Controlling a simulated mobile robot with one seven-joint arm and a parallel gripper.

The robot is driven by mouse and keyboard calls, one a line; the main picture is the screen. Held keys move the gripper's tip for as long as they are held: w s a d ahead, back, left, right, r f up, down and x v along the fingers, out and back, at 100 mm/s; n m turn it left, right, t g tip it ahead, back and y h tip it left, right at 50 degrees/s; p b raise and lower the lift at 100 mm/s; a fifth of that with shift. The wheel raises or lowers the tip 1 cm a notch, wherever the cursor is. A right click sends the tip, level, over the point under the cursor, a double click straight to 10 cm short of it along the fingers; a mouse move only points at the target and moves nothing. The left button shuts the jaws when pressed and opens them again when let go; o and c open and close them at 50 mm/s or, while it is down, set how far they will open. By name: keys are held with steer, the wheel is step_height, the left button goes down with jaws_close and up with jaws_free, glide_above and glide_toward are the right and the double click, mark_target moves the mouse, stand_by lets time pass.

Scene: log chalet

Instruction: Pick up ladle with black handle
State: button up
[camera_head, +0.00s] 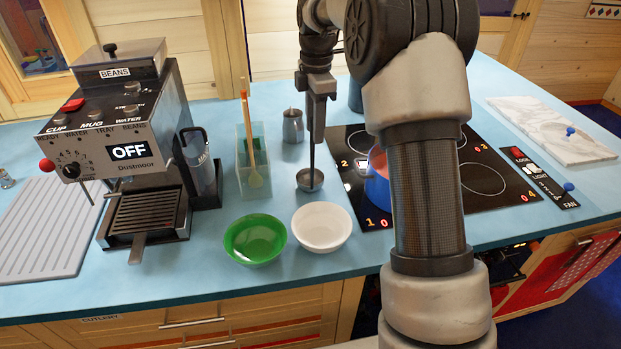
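The ladle (310,178) hangs upright below my gripper (318,108), with its dark handle running up between the fingers and its metal bowl low over the blue counter. My gripper appears shut on the upper part of the handle. The top of the handle is hidden by the fingers. I cannot tell whether the bowl touches the counter or hangs just above it.
A green bowl (255,239) and a white bowl (321,227) stand in front of the ladle. A clear utensil holder (242,172) with a wooden spoon and a coffee machine (120,140) are left. The hob (483,178) with a pot (377,190) is right.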

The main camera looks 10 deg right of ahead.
mark_target(312, 145)
steer(key=f, duration=0.5)
steer(key=shift+a+f, duration=0.3)
steer(key=shift+f, duration=0.05)
jaws_close()
